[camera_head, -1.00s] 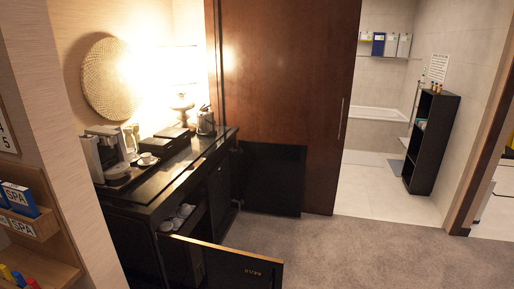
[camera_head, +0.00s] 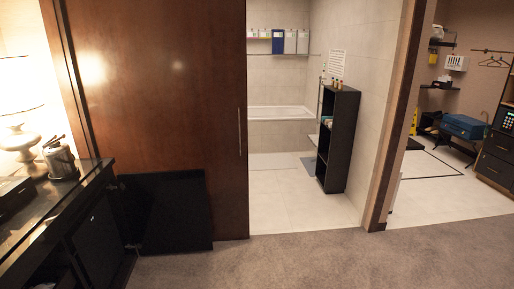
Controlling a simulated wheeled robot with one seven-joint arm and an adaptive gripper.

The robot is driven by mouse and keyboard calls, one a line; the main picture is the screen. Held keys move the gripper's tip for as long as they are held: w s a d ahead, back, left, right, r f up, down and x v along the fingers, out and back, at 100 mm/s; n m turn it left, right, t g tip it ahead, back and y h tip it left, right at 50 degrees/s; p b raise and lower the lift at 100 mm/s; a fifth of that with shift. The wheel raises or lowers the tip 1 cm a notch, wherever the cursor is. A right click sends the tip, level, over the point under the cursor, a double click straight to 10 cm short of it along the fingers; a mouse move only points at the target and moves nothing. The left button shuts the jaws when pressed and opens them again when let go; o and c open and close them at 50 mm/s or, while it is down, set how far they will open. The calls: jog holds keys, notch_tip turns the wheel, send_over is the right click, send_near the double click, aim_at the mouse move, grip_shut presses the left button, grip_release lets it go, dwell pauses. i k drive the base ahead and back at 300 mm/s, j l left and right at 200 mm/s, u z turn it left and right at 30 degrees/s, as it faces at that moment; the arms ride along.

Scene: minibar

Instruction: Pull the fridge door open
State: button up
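The black minibar cabinet (camera_head: 48,229) stands at the left edge of the view. A dark, flat front panel (camera_head: 98,246) is set in its side toward the room; it looks shut and may be the fridge door, but it is too dark to be sure. A black panel (camera_head: 165,212) stands upright beyond the cabinet's far end, in front of the brown wooden door, and looks like an opened cabinet door. My gripper is not in view.
The grey carpet (camera_head: 330,262) in front of the cabinet is clear. A metal pot (camera_head: 61,160) and a lamp (camera_head: 20,140) stand on the counter. A black shelf (camera_head: 338,138) stands in the tiled bathroom. A wooden door frame (camera_head: 398,115) separates another room.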

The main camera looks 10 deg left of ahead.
aim_at(95, 243)
jog(key=i+u, duration=0.3)
jog(key=i, duration=0.25)
jog(key=i+u, duration=0.25)
jog(key=i, duration=0.3)
jog(key=i+l+u, duration=0.3)
jog(key=i, duration=0.25)
jog(key=i+j+u, duration=0.15)
jog(key=u, duration=0.25)
jog(key=i+u, duration=0.7)
jog(key=u, duration=0.15)
jog(key=i+u, duration=0.3)
jog(key=u, duration=0.15)
jog(key=i+l+u, duration=0.25)
jog(key=u, duration=0.15)
jog(key=i+j+u, duration=0.1)
jog(key=i+u, duration=0.5)
jog(key=u, duration=0.15)
jog(key=i+u, duration=0.35)
jog(key=k+l, duration=0.05)
